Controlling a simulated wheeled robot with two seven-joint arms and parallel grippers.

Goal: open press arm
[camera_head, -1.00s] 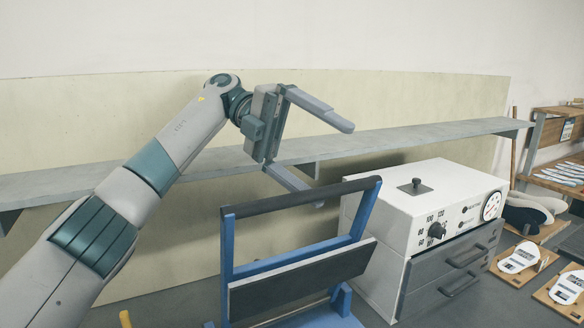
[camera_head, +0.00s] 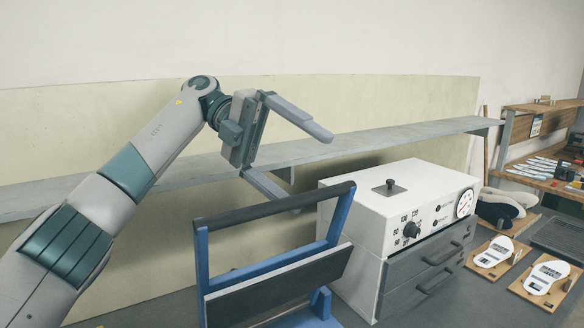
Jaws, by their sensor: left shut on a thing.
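The press arm is a blue frame (camera_head: 202,262) topped by a black bar (camera_head: 235,215). A dark flat plate (camera_head: 285,280) hangs within it, and the frame stands tilted up at the bottom middle. My left gripper (camera_head: 315,172) is just above and behind the bar. Its two fingers stand wide apart, and I see only shelf and wall between them. The lower finger passes partly behind the bar; I cannot tell whether they touch. The lower part of the press is cut off by the picture's edge. My right gripper is out of view.
A long grey shelf (camera_head: 400,139) runs along the wall behind. Insole boards (camera_head: 494,253) lie at the right.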

